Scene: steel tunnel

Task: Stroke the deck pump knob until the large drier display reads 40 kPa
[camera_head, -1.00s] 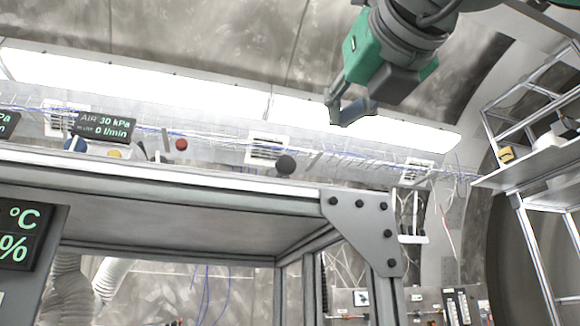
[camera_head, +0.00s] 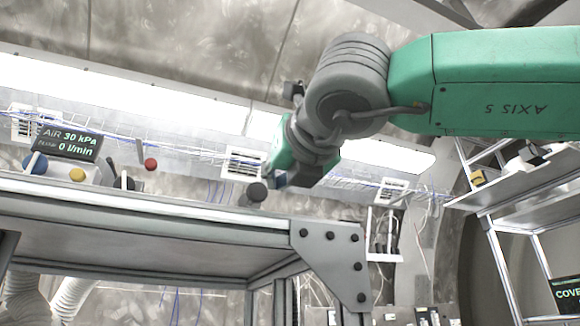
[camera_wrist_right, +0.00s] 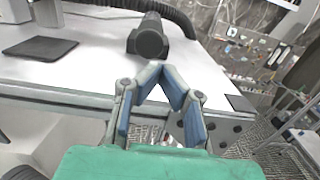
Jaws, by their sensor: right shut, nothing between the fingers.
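The drier display (camera_head: 68,142) on the deck reads "AIR 30 kPa" and "0 l/min" in the head view. A dark round knob (camera_head: 257,192) stands at the deck's front edge. In the wrist view a dark knob (camera_wrist_right: 150,43) with a round end stands on the white deck, just beyond my fingertips. My right gripper (camera_head: 272,180) is just above and right of the knob in the head view, its tips partly hidden by its own body. In the wrist view the right gripper (camera_wrist_right: 165,76) is shut and empty, apart from the knob. My left gripper is out of view.
A blue knob (camera_head: 36,163), a yellow knob (camera_head: 78,174) and a red knob (camera_head: 151,164) stand left on the deck. The deck frame (camera_head: 160,210) has a bolted corner plate (camera_head: 330,262). A shelf rack (camera_head: 500,195) stands at the right. A flat dark pad (camera_wrist_right: 40,47) lies on the deck.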

